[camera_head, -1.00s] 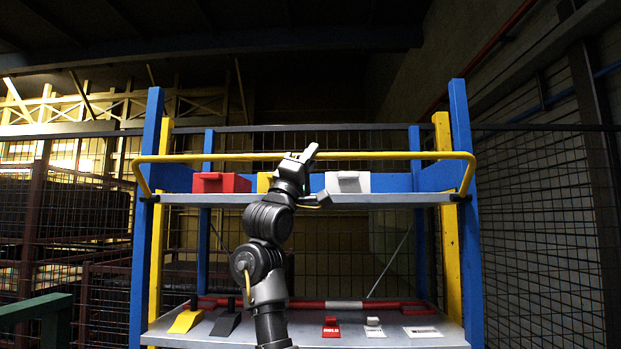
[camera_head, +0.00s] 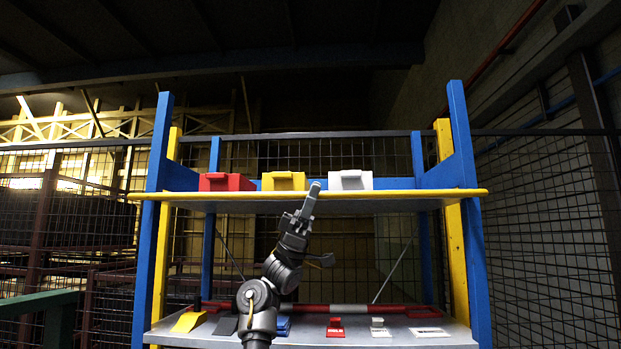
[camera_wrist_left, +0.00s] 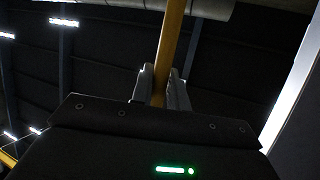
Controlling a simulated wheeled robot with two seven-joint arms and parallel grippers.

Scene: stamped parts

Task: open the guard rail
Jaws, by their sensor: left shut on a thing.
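The yellow guard rail (camera_head: 400,193) runs level along the front edge of the upper shelf, at about shelf height, between the blue posts. My left gripper (camera_head: 311,194) is at the middle of the rail in the head view, below the yellow and white bins. In the left wrist view the yellow rail (camera_wrist_left: 171,45) passes between the fingers of my left gripper (camera_wrist_left: 163,85), which is shut on it. My right gripper is in neither view.
A red bin (camera_head: 226,182), a yellow bin (camera_head: 283,181) and a white bin (camera_head: 350,180) stand on the upper shelf. The lower shelf (camera_head: 390,339) holds small parts and signs. Mesh fencing stands around the rack.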

